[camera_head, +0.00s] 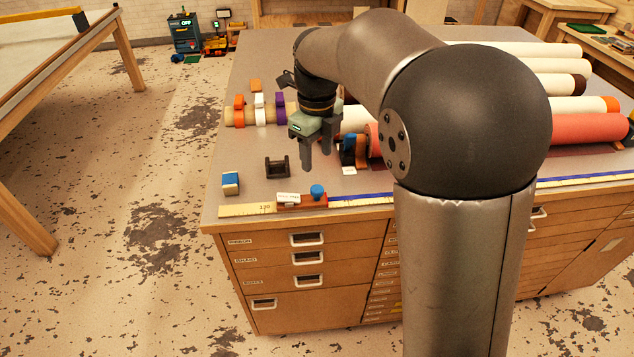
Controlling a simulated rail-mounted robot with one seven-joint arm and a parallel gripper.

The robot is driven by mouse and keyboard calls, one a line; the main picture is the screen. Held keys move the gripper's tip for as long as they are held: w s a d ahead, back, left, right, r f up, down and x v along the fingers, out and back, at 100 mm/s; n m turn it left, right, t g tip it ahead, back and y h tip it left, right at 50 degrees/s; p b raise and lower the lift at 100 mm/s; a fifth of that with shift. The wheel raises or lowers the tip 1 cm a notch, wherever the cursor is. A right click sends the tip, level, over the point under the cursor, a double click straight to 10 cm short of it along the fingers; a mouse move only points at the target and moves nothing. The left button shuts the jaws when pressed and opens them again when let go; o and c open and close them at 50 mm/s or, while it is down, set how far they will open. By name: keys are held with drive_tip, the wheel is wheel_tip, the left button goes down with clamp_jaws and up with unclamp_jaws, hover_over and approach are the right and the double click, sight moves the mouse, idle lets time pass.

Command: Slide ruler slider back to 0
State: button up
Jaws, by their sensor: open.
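A long ruler (360,199) lies along the front edge of the table, with a pale left end marked with a number that looks like 130 and a blue stretch farther right. The slider (316,202) is a reddish-brown block with a blue knob on top and a small white label. It sits on the ruler near its left end. My gripper (320,160) is open and empty, fingers pointing down, above the table and behind the slider, apart from it. My arm hides part of the ruler to the right, and the zero mark cannot be made out.
A small black holder (277,167) and a blue-and-white block (230,183) stand left of my gripper. Blue and brown clamp-like pieces (354,150) stand close to its right. Foil rolls (590,128) lie at the back right. A roll with coloured bands (258,110) lies behind.

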sight(318, 188)
wheel_tip(318, 188, down, 10)
drive_tip(key=shift+r+p, duration=0.25)
drive_tip(key=shift+p, duration=0.05)
clamp_jaws()
drive_tip(key=shift+d, duration=0.1)
